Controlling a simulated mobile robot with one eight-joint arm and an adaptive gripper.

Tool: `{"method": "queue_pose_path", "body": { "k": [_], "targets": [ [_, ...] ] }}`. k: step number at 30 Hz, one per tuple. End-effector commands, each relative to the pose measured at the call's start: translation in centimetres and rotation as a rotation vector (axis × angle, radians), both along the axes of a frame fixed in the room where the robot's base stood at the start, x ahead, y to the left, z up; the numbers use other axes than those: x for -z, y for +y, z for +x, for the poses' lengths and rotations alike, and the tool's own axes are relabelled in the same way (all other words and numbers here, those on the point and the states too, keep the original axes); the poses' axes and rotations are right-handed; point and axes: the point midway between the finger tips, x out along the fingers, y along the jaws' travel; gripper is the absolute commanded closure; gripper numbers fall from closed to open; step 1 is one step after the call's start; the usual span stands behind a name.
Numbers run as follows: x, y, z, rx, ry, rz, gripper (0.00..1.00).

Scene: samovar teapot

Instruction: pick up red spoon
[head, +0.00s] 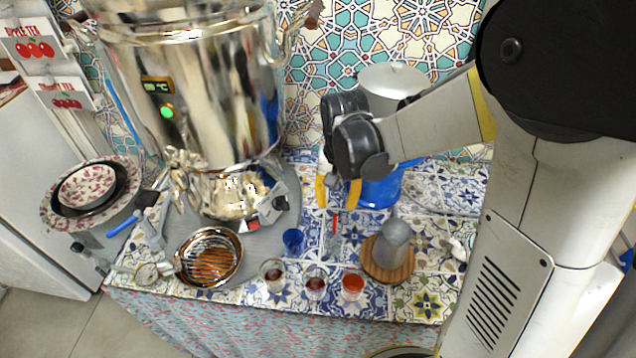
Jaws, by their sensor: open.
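A small, thin item with a red end (335,224) lies on the patterned tiles near the middle of the table. It looks like the red spoon, with a greyish part running toward the front, but it is too small to be sure. My gripper (338,193) is open, with yellow fingertips pointing down. In the head view its fingertips appear just above and behind the red end, apart from it. Their height over the table is hard to tell. Nothing shows between the fingers.
A large silver samovar (190,90) stands at the left. A blue container (378,192) is close behind my gripper. A small blue cup (292,241), a grey pitcher (394,240) on a wooden board (377,268), and tea glasses (352,285) stand near the front edge.

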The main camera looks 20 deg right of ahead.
Motion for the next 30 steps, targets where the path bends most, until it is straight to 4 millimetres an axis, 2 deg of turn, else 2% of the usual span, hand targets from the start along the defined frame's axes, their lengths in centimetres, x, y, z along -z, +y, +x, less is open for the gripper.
{"method": "queue_pose_path", "body": {
  "k": [12,19,27,30],
  "targets": [
    [6.2,0.0,0.3,0.018,0.029,0.0,0.61],
    [7.6,0.0,0.2,0.017,0.029,0.001,0.61],
    [11.8,0.0,0.0,0.017,0.028,0.0,0.61],
    [12.1,0.0,0.0,0.017,0.028,0.0,0.61]
  ]
}}
